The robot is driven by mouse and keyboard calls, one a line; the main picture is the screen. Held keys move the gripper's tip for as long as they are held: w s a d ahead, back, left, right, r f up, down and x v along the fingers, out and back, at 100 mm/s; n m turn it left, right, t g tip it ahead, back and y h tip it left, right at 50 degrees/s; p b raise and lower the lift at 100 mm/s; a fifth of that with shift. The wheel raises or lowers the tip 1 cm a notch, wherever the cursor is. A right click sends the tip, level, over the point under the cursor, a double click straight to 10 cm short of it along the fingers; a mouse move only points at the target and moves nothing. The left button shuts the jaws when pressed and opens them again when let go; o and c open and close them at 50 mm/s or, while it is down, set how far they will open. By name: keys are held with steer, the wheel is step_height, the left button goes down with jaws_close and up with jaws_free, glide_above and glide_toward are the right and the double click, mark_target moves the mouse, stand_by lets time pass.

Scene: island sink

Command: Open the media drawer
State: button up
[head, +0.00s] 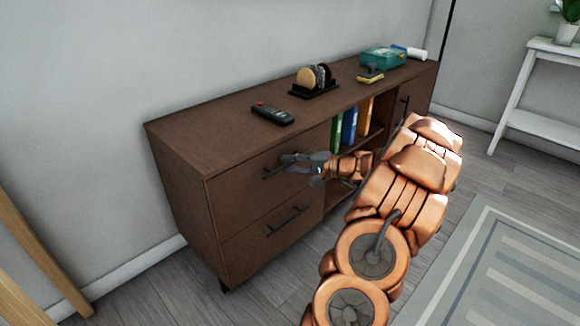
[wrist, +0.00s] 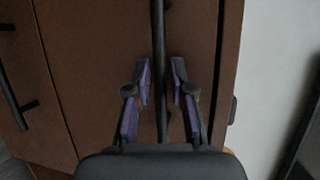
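The brown wooden cabinet has two drawers stacked at its left end. The upper drawer (head: 235,188) looks shut, with its front flush; its dark bar handle (head: 269,174) is partly hidden by my gripper (head: 290,160). The lower drawer (head: 250,248) also looks shut and has its own bar handle (head: 287,222). No label shows which one is the media drawer. In the wrist view my gripper (wrist: 161,78) is open, with one finger on each side of the upper handle (wrist: 159,30). Gaps show between the handle and both finger pads.
On the cabinet top (head: 215,125) are a remote (head: 272,113), a coaster holder (head: 314,80) and a teal box (head: 382,57). Books (head: 350,125) stand in the open middle shelf. A striped rug (head: 500,265) lies at right; a white side table (head: 545,90) stands behind it.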

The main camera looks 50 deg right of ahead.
jaws_close()
stand_by(0.6)
